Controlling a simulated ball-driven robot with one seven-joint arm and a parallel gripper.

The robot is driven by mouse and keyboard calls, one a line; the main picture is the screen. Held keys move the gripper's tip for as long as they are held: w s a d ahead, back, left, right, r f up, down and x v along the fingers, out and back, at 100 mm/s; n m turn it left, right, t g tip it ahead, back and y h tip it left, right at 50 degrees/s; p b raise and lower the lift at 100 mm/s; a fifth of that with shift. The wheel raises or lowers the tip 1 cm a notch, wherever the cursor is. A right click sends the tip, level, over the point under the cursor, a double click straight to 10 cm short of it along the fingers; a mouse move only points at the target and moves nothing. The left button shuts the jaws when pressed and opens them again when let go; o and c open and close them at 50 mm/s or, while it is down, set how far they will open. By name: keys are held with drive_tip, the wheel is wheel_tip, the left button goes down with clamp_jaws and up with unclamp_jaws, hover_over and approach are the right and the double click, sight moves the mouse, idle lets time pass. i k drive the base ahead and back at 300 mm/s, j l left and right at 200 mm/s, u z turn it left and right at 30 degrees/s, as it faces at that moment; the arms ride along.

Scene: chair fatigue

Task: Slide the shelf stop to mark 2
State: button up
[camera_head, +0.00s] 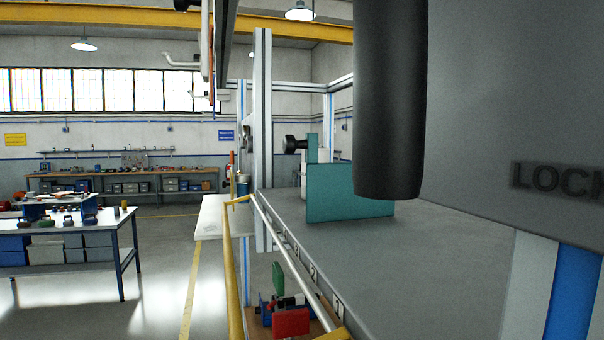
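The shelf stop appears to be the teal plate (350,192) standing upright on the grey shelf (400,270). A teal upright and a black knob (296,144) show behind it, toward the shelf's far end. Small white number labels run along the shelf's left edge. The label that looks like 2 (313,275) lies nearer to me than the teal plate, and one that looks like 1 (338,308) is nearer still. The others are too small to read surely. No gripper fingers show in this view, so their state is hidden.
A large dark cylinder (390,100) hangs close in front, beside a grey panel (520,110) lettered "LOC". A metal rail (292,268) and a yellow bar (233,275) run along the shelf's left side. A grey post (263,130) stands behind. Open floor lies left, before a workbench (70,232).

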sight(330, 198)
drive_tip(key=i+j, duration=0.1)
drive_tip(key=j, duration=0.25)
drive_tip(key=i+j, duration=0.15)
drive_tip(key=j, duration=0.25)
drive_tip(key=i+j+z, duration=0.1)
drive_tip(key=j, duration=0.25)
drive_tip(key=i+j, duration=0.15)
drive_tip(key=j, duration=0.2)
drive_tip(key=i+j, duration=0.1)
drive_tip(key=j, duration=0.3)
drive_tip(key=i+l, duration=0.1)
drive_tip(key=l, duration=0.6)
drive_tip(key=i+z, duration=0.05)
